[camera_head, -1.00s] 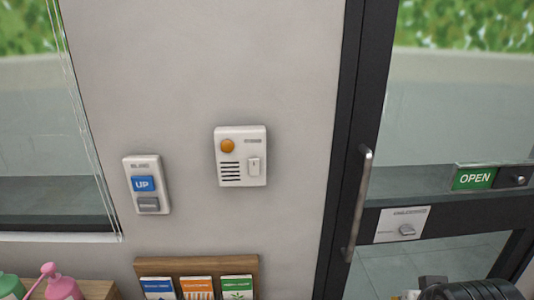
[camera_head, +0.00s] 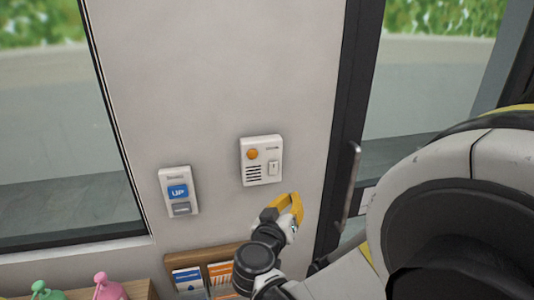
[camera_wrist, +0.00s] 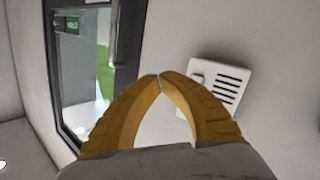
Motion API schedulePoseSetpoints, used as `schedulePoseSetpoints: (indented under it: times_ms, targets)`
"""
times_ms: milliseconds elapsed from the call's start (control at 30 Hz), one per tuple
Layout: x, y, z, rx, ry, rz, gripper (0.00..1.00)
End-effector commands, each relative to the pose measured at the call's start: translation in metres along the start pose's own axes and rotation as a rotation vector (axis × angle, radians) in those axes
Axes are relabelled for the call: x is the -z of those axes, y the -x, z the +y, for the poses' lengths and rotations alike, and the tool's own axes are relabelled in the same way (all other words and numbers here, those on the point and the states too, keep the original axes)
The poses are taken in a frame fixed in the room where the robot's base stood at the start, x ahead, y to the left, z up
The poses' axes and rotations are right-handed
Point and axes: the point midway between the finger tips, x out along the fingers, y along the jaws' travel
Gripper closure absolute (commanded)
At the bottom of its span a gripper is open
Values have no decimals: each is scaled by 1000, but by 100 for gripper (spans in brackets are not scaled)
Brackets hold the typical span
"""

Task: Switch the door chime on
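The door chime (camera_head: 260,160) is a white box on the wall, with an orange round light, a dark slotted grille and a small white rocker switch (camera_head: 273,168) at its lower right. In the wrist view the chime (camera_wrist: 218,82) is to the right, partly behind a finger, and its switch (camera_wrist: 197,79) shows near its left edge. My gripper (camera_head: 297,203) has yellow fingers and is just below and right of the chime, apart from it. In the wrist view my gripper's fingertips (camera_wrist: 160,76) meet, with nothing between them.
A blind switch with a blue UP button (camera_head: 178,191) is on the wall to the left. A wooden leaflet rack (camera_head: 205,257) is below. The door handle (camera_head: 348,188) and dark frame are to the right. Pink (camera_head: 108,288) and green (camera_head: 47,291) bottles stand at lower left.

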Motion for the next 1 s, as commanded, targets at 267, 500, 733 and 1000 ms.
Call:
schedulePoseSetpoints:
  times_ms: [267, 500, 733, 1000]
  targets:
    - [3, 2, -4, 1, -3, 19, 100]
    - [4, -1, -5, 0, -3, 17, 100]
    - [16, -19, -14, 0, -3, 17, 100]
    - [32, -49, -31, 0, -3, 16, 100]
